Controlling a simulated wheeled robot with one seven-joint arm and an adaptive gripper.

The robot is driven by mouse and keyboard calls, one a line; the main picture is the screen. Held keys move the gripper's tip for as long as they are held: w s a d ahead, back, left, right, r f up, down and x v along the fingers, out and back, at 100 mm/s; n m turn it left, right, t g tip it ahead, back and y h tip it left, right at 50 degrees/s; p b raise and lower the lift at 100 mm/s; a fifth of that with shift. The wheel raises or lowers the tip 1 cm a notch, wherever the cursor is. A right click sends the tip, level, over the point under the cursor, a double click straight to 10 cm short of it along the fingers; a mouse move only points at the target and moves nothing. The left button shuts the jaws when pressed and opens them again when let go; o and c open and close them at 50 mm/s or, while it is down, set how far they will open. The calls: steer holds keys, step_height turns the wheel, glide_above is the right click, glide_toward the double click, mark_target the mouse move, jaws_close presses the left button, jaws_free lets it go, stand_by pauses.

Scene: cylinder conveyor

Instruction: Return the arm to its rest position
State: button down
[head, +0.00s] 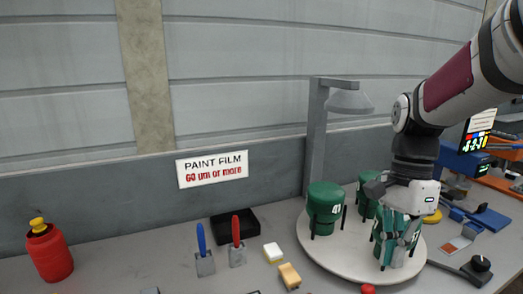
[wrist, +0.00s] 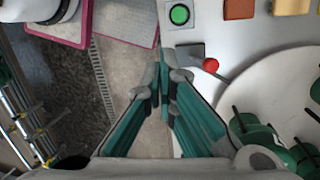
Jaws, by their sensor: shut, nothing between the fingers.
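My gripper (head: 393,262) is at the end of my arm at the right of the head view. It hangs in front of the white round plate (head: 338,262) and hides part of the green cylinders. In the wrist view, my gripper (wrist: 163,76) has its teal fingers together at the tips, with nothing between them. There the tips appear beside the front edge of the table, left of the plate (wrist: 257,88). One green cylinder (head: 325,205) marked 41 stands upright on the plate; others stand behind my gripper, partly hidden.
A grey lamp post (head: 316,140) stands behind the plate. A red knob (wrist: 210,65) and a green button (wrist: 179,14) are near the fingertips in the wrist view. A red bottle (head: 50,254), brushes and sponges are left on the table. Blue devices (head: 462,160) stand at the right.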

steer(key=s+a+r+n+t, duration=0.2)
steer(key=s+n+t, duration=0.1)
steer(key=s+n, duration=0.3)
steer(key=s+a+r+n+t+h, duration=0.1)
steer(key=s+n+t, duration=0.3)
steer(key=n, duration=0.5)
steer(key=shift+s+a+r+t, duration=0.3)
steer(key=shift+s+a+r, duration=0.25)
steer(key=shift+s, duration=0.55)
